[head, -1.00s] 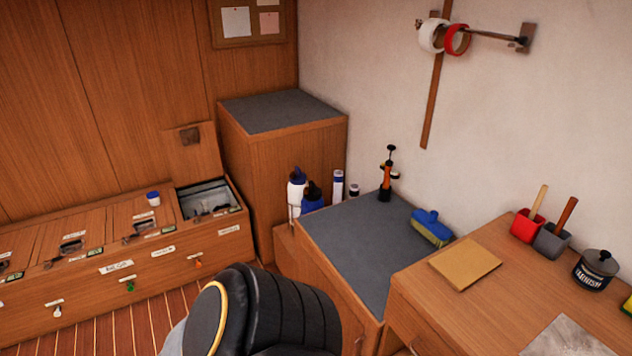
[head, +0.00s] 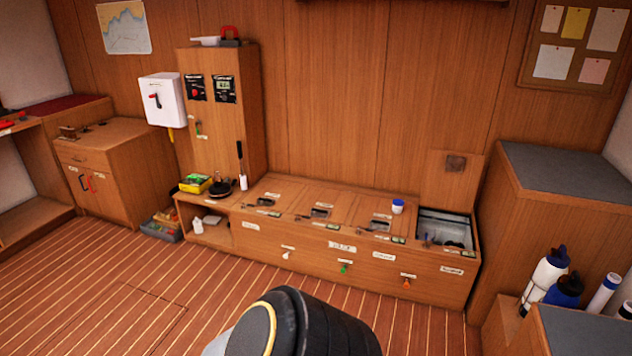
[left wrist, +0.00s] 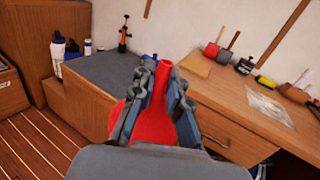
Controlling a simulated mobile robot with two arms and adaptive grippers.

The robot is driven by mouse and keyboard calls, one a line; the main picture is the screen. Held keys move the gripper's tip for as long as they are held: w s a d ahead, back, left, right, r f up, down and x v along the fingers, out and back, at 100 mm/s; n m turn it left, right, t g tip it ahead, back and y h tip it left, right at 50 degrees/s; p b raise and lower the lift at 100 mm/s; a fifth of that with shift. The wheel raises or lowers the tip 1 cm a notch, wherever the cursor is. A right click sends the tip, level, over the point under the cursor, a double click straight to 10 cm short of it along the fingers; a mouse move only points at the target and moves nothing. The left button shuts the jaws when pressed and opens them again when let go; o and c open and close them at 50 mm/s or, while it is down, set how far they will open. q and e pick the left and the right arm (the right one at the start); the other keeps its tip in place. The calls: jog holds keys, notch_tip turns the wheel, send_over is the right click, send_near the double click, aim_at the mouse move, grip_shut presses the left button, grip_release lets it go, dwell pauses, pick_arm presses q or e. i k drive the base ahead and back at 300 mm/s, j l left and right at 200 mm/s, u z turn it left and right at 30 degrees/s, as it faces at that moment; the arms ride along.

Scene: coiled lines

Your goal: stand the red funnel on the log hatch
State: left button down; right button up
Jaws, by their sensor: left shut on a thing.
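My left gripper (left wrist: 160,82) is shut on the red funnel (left wrist: 152,124) in the left wrist view. The funnel's narrow spout points up between the fingers and its wide part is lower, partly hidden by the gripper. In the head view a low wooden bench (head: 330,258) has several hatches with latches and small labels on top. I cannot read which is the log hatch. The rightmost compartment (head: 447,232) stands open, its lid raised against the wall. My right gripper is not in view.
A small blue-capped jar (head: 398,206) stands on the bench near the open compartment. A black lamp-like object (head: 222,186) and a yellow box (head: 195,183) are at its left end. Bottles (head: 548,275) stand at the right. The striped floor (head: 150,300) before the bench is clear.

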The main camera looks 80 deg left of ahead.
aim_at(373, 207)
jog(key=i+j+u, duration=0.15)
jog(key=u, duration=0.3)
jog(key=i+j+u, duration=0.2)
jog(key=u, duration=0.25)
jog(key=i+j+u, duration=0.2)
jog(key=u, duration=0.25)
jog(key=i+j+u, duration=0.1)
jog(key=u, duration=0.35)
jog(key=i+l+u, duration=0.1)
jog(key=i+u, duration=0.3)
jog(key=i+l+u, duration=0.3)
jog(key=i+l, duration=0.2)
jog(key=i, duration=0.4)
jog(key=i+l+u, duration=0.35)
jog(key=i+l, duration=0.35)
jog(key=i, duration=0.1)
